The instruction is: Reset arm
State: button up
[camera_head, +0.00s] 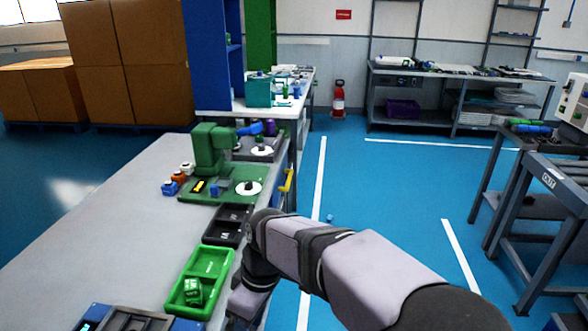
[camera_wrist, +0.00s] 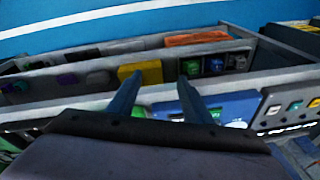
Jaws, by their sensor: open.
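My arm reaches in from the lower right of the head view and bends down at the right edge of the grey workbench (camera_head: 95,225). My gripper's fingertips are hidden in that view. In the wrist view my gripper (camera_wrist: 161,80) shows two blue fingers spread apart with nothing between them. Beyond them are grey-walled compartments holding several small coloured parts, and a yellow piece (camera_wrist: 146,72) lies near the left fingertip. I cannot tell whether the fingers touch anything.
On the bench stand a green tray (camera_head: 212,262) with a green block (camera_head: 193,291), a black tray (camera_head: 224,238) and a green testing machine (camera_head: 207,150). Small bottles (camera_head: 179,177) stand left of the machine. The bench's left side is bare. Blue floor lies open to the right.

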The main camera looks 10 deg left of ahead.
jog(key=d+f+m+h, duration=0.15)
jog(key=d+m, duration=0.25)
jog(key=d, duration=0.5)
jog(key=d+f+m, duration=0.3)
jog(key=d+m, duration=0.1)
jog(key=d, duration=0.4)
jog(key=s+d+f+m, duration=0.4)
jog(key=s+d+m, duration=0.4)
jog(key=d, duration=0.5)
notch_tip(320, 180, up, 13)
jog(key=n+p, duration=0.1)
jog(key=p, duration=1.2)
jog(key=shift+s+a+t+h, duration=0.25)
jog(key=shift+a+t+h, duration=0.05)
jog(key=shift+h, duration=0.15)
jog(key=shift+f, duration=0.1)
